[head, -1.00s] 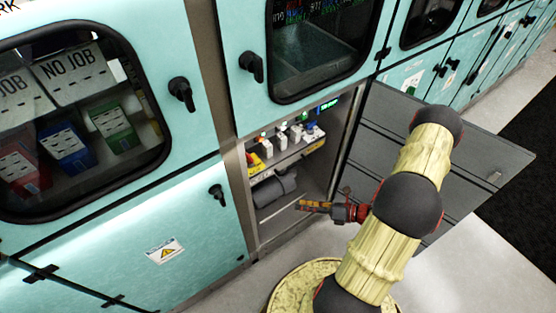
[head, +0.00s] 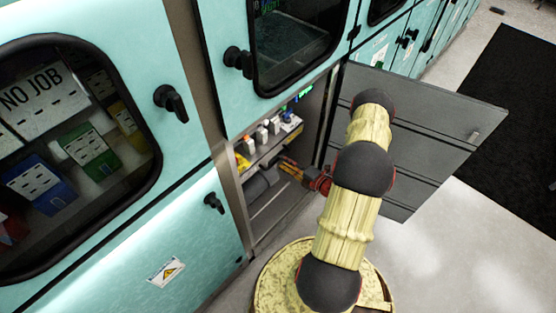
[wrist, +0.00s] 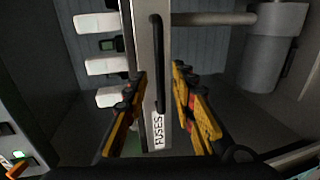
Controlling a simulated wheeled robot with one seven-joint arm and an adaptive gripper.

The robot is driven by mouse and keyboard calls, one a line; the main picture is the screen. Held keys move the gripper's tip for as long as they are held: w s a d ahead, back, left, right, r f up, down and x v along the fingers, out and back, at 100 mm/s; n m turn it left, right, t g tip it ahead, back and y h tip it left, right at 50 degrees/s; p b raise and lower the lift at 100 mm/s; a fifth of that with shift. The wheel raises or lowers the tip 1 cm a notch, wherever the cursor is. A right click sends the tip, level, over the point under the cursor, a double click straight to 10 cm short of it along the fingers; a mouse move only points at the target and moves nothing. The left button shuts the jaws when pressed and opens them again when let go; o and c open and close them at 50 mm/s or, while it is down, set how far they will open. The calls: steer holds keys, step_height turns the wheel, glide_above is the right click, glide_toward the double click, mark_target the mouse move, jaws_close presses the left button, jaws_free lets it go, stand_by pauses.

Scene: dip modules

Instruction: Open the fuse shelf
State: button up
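The fuse shelf (head: 276,148) sits inside the open lower cabinet in the head view, with white modules on top. In the wrist view its pale front edge (wrist: 145,70) runs between my fingers, with a long black handle (wrist: 157,65) and a "FUSES" label (wrist: 157,133). My gripper (wrist: 158,82) is open, one yellow finger on each side of the edge and handle. I cannot tell whether either finger touches them. In the head view my gripper (head: 288,169) reaches into the cabinet opening just below the shelf, its tips partly hard to make out.
The grey cabinet door (head: 440,125) stands wide open to the right of my arm. A grey cylinder (wrist: 274,55) with a pipe lies beside the shelf inside. A closed teal door (head: 130,255) with a black knob is on the left. Floor on the right is clear.

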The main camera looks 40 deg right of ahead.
mark_target(278, 158)
steer(key=shift+b+x, duration=0.5)
steer(key=shift+x, duration=1.85)
steer(key=c, duration=0.3)
jaws_close()
